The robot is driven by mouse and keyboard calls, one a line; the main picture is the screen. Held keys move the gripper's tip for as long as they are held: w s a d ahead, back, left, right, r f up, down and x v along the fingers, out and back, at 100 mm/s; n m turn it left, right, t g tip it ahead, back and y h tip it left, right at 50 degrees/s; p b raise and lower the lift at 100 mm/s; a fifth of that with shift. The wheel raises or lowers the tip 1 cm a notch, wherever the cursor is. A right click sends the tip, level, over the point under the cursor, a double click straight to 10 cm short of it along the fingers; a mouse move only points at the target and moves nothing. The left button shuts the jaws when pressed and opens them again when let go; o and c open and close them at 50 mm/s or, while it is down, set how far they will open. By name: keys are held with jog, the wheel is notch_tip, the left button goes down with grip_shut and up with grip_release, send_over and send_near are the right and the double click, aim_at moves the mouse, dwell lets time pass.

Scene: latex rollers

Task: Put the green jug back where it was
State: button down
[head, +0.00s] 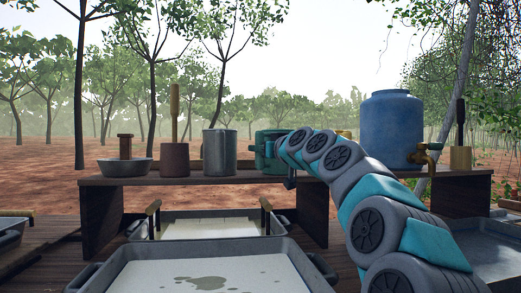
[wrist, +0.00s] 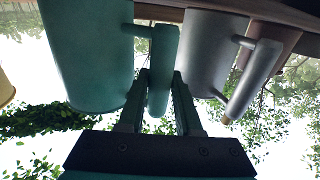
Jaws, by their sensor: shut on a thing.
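The green jug (head: 268,150) is upright at the shelf (head: 240,178) in the head view, right of the grey jug (head: 219,153). I cannot tell whether its base touches the shelf. My arm hides its right side. In the wrist view, which looks upside down, the green jug (wrist: 85,55) fills the upper left and its handle (wrist: 160,72) sits between the two fingers of my gripper (wrist: 161,84). My gripper is shut on that handle. The jug's base is outside the wrist view. The grey jug (wrist: 212,48) is beside it there.
Trays of pale liquid (head: 210,275) lie below in front.

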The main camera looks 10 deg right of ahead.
jog(key=c, duration=0.6)
grip_release()
jog(key=shift+r, duration=0.1)
jog(key=shift+s+r+p, duration=0.1)
jog(key=shift+p, duration=0.2)
jog(key=b+v, duration=0.2)
jog(key=v, duration=1)
